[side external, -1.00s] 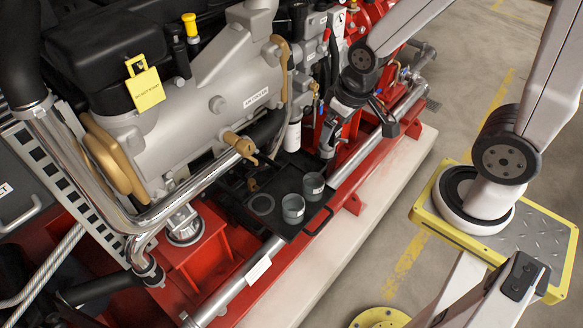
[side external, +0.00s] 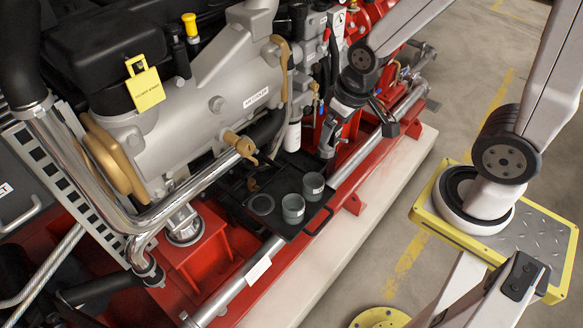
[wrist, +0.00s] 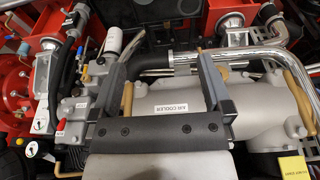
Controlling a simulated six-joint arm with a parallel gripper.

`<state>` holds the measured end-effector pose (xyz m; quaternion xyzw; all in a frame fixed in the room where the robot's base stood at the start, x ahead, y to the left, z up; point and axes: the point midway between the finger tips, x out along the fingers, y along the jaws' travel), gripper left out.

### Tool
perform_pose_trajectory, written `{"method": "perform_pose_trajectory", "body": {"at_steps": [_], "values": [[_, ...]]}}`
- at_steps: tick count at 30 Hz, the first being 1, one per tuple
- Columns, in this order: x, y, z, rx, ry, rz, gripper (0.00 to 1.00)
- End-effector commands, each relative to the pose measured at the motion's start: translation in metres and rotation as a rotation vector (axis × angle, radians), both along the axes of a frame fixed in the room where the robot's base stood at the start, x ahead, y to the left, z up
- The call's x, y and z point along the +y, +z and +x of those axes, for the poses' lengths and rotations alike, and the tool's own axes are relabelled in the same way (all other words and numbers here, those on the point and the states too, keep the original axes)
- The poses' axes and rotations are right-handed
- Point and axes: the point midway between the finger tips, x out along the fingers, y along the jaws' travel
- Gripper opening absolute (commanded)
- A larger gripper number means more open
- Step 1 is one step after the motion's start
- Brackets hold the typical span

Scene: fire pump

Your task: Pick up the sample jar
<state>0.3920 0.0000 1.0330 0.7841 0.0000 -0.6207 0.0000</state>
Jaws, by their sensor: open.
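Two grey-green open-topped jars stand upright on a black tray (side external: 282,180) in the side external view. One jar (side external: 292,210) is nearer the camera and the other jar (side external: 313,187) is just behind it to the right. I cannot tell which one is the sample jar. My gripper (side external: 328,150) is behind and above the jars, pointing down, apart from them. In the wrist view my gripper (wrist: 160,62) has its two fingers wide apart with nothing held between them. I cannot make out the jars in the wrist view.
A round ring or recess (side external: 261,204) lies on the tray left of the jars. A white cylinder (side external: 292,137) stands behind the tray. Chrome pipes (side external: 185,190) and the grey air cooler (side external: 185,120) crowd the left.

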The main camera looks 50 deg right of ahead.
Motion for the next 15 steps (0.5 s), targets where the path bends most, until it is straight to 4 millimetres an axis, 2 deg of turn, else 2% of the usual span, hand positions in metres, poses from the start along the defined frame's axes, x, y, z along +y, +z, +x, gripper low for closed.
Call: {"method": "perform_pose_trajectory", "body": {"at_steps": [8,15], "values": [[0.003,-0.006,0.006,-0.016,-0.001,0.004,1.00],[0.011,-0.030,0.029,-0.083,-0.006,0.017,1.00]]}}
